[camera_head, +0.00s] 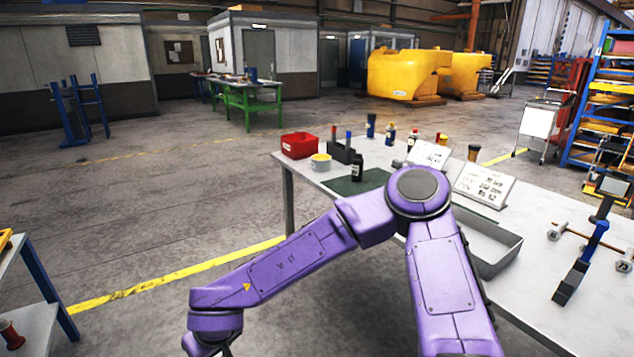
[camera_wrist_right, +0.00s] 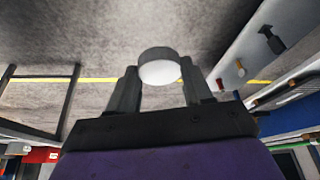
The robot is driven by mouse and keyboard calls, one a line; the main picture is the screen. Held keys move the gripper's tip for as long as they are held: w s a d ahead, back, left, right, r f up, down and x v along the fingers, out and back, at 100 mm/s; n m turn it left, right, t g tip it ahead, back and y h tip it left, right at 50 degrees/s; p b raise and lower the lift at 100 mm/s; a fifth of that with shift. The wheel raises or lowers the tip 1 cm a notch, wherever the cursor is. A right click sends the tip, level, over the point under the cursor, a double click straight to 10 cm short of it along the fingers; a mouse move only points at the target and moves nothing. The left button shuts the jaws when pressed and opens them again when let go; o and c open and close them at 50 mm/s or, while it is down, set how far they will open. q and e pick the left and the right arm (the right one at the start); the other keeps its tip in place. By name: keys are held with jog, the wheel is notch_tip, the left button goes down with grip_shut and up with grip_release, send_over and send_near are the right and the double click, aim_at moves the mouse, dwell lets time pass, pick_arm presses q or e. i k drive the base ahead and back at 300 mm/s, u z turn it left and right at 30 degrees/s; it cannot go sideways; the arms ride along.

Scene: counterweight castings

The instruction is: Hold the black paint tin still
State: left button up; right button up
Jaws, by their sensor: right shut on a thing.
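The tin I take to be the black paint tin (camera_wrist_right: 160,70) is between the fingertips of my right gripper (camera_wrist_right: 160,82) in the right wrist view. Its pale round end faces the camera, and only a thin strip of its darker side shows. Both fingers touch it, one on each side. It is held clear above the concrete floor. In the head view my purple right arm bends down to the lower left; its gripper is mostly cut off at the bottom edge, and the tin does not show there. My left gripper is in neither view.
A grey worktable (camera_head: 546,252) on the right bears a red bin (camera_head: 299,145), a white tin (camera_head: 320,163), a black bottle (camera_head: 357,168), a grey tray (camera_head: 492,243) and a dumbbell-like bar. Another bench (camera_head: 38,322) stands lower left. The floor between is open.

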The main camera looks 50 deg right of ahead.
aim_at(358, 164)
jog(key=z, duration=0.2)
jog(key=i, duration=1)
jog(key=z, duration=1.45)
jog(key=i, duration=0.7)
jog(key=z, duration=0.7)
